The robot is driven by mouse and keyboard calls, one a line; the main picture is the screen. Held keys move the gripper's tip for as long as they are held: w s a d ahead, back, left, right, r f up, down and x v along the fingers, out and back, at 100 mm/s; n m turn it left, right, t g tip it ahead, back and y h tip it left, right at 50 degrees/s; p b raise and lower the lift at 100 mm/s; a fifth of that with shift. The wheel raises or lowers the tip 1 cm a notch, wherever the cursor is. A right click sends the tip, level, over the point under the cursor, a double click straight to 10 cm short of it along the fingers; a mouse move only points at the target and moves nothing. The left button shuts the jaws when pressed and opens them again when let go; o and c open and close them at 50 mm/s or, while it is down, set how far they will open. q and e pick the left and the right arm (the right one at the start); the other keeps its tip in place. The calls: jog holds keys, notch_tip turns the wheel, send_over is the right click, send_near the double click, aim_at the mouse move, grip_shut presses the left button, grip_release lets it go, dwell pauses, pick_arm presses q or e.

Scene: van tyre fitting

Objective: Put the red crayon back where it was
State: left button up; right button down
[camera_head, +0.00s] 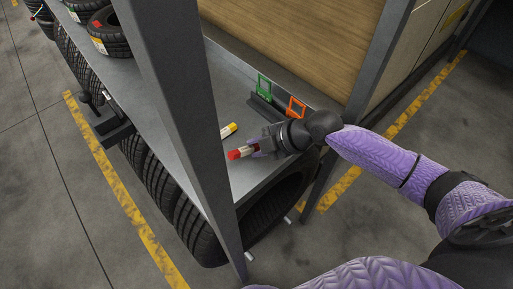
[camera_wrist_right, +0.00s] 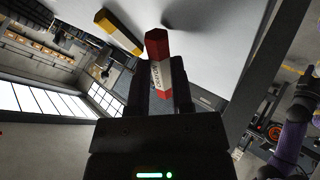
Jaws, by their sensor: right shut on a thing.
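The red crayon (camera_head: 235,154) has a white paper label and is held by my right gripper (camera_head: 256,149) over the right end of the grey shelf. In the right wrist view the red crayon (camera_wrist_right: 157,48) sits between the two dark fingers (camera_wrist_right: 160,95), its red end pointing out past them. The fingers hide part of its body. A yellow crayon (camera_head: 229,130) lies on the shelf just beyond the held crayon; it also shows in the right wrist view (camera_wrist_right: 118,32). My left gripper is not in view.
A green frame (camera_head: 264,87) and an orange frame (camera_head: 296,107) stand by the shelf's back edge. A grey post (camera_head: 175,110) rises in front of the shelf (camera_head: 226,85). A black object (camera_head: 112,127) sits at the front edge.

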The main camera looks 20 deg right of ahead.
jog(key=c, duration=0.5)
grip_release()
jog(key=p+v, duration=0.3)
jog(key=v, duration=0.9)
